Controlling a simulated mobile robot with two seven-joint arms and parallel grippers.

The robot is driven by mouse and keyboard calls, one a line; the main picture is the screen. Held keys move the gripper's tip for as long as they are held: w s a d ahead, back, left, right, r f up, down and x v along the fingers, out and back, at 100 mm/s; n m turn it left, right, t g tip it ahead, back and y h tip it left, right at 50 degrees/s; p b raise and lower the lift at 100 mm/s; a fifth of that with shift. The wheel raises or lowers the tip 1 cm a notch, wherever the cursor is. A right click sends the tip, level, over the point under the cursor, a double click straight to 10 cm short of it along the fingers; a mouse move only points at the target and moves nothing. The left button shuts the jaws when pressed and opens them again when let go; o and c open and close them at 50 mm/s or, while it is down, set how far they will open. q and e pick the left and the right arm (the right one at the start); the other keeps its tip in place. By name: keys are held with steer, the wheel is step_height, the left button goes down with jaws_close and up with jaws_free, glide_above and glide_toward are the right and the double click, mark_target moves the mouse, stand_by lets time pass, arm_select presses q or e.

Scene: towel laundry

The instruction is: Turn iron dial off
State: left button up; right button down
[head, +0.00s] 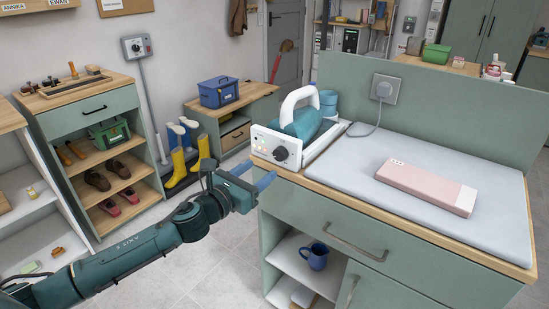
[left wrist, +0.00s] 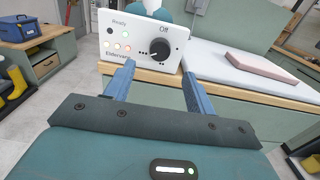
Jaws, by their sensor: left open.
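The iron (head: 302,119), teal with a white handle, rests on its white station at the left end of the counter. The station's front panel (head: 268,149) carries a black round dial (head: 281,153) and small lights. In the left wrist view the dial (left wrist: 159,48) sits below the word "Off", beside a row of lights; I cannot tell clearly where its pointer is. My left gripper (head: 256,174) is open and empty, just in front of and below the panel. Its two blue fingers (left wrist: 158,72) point at the panel, with the dial above and between them, apart from it.
The counter's wooden edge (head: 400,235) runs below the panel, close to my fingers. A blue toolbox (head: 218,92) and yellow boots (head: 178,160) stand behind.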

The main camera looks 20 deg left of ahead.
mark_target(278, 157)
arm_select(q)
steer(key=x, duration=0.7)
steer(key=shift+w+d+f, duration=0.1)
steer(key=shift+w, duration=0.15)
steer(key=c, duration=1)
